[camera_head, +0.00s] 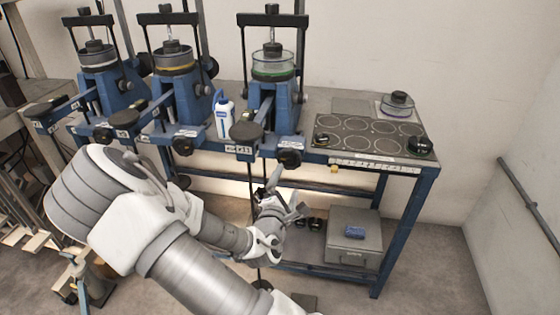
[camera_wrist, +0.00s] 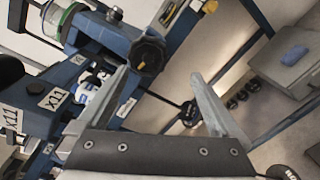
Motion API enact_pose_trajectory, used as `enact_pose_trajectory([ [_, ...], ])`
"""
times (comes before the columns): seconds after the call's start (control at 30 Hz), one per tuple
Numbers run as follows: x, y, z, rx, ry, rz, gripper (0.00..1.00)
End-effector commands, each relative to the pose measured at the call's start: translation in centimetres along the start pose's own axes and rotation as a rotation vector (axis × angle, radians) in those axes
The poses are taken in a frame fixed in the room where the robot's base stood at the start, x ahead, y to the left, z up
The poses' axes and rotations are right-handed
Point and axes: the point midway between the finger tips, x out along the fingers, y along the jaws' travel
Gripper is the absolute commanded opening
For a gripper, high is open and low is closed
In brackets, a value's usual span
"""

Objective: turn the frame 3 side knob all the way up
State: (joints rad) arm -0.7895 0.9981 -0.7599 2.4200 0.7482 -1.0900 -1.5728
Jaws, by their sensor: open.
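A black lobed knob (camera_wrist: 147,53), likely the same one, shows in the wrist view on a blue bar, just beyond my fingertips. My gripper (camera_head: 285,195) is open and empty, below and in front of the bench edge. In the wrist view its two fingers (camera_wrist: 158,75) are spread wide, the knob near the left fingertip and not between them. The knob's turn position is unclear.
A white and blue bottle (camera_head: 224,115) stands left of the rightmost frame. A grey box (camera_head: 354,240) with a blue item sits on the lower shelf. Blue bench legs and thin rods are close by.

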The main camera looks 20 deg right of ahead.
Motion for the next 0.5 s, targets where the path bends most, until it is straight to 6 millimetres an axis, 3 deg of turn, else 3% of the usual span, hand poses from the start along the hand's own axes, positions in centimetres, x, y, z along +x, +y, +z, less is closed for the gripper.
enact_pose_trajectory([
  [0.27, 0.3, 0.9, 0.1, -0.115, -0.026, 0.096, 1.00],
  [0.5, 3.0, 1.1, 0.2, -0.112, -0.027, 0.094, 1.00],
])
